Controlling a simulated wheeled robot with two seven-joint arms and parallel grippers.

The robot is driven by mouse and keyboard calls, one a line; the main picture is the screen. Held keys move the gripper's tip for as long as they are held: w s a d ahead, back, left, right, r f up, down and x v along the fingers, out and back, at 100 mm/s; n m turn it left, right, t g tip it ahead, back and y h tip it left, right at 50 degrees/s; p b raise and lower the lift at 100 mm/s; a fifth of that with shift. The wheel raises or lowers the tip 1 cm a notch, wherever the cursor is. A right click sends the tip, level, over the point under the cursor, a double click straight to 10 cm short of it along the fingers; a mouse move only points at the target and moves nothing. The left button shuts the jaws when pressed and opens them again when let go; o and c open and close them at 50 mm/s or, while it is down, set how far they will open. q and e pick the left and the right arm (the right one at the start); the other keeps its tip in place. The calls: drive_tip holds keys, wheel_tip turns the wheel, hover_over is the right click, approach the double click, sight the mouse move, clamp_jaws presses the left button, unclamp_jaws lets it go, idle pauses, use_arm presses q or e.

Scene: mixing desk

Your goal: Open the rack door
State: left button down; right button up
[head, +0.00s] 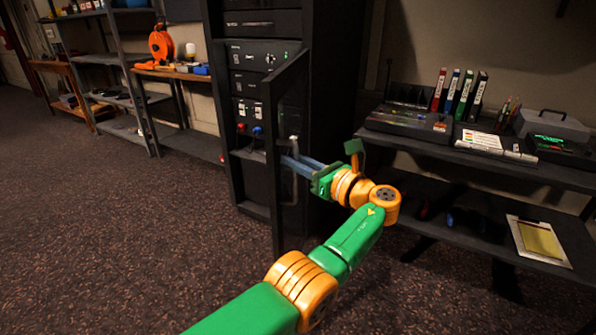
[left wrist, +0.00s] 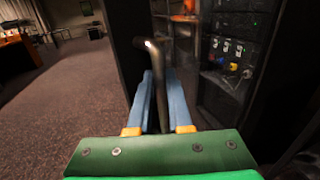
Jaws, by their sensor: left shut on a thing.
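The rack door (head: 271,110) is a dark framed panel. It stands swung out at an angle from the front of the black equipment rack (head: 262,22), so there is a gap at its left side. Its handle is a bent metal bar, seen in the left wrist view (left wrist: 163,47) and in the head view (head: 294,143). My left gripper (head: 287,162) is shut on the handle, with its blue fingers (left wrist: 160,88) on either side of the bar. My right gripper is in neither view.
A desk (head: 480,160) with binders, a mixer and a toolbox stands right of the rack. The carpeted floor (head: 130,220) in front and left of the rack is clear.

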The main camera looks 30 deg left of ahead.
use_arm(q)
drive_tip(key=shift+w+r, duration=0.1)
drive_tip(key=shift+r, duration=0.2)
drive_tip(key=c, duration=1.1)
unclamp_jaws()
drive_tip(key=shift+o, duration=1.3)
drive_tip(key=shift+w+f, duration=0.1)
drive_tip(key=shift+f, duration=0.15)
drive_tip(key=b+v, duration=0.3)
drive_tip(key=v, duration=0.4)
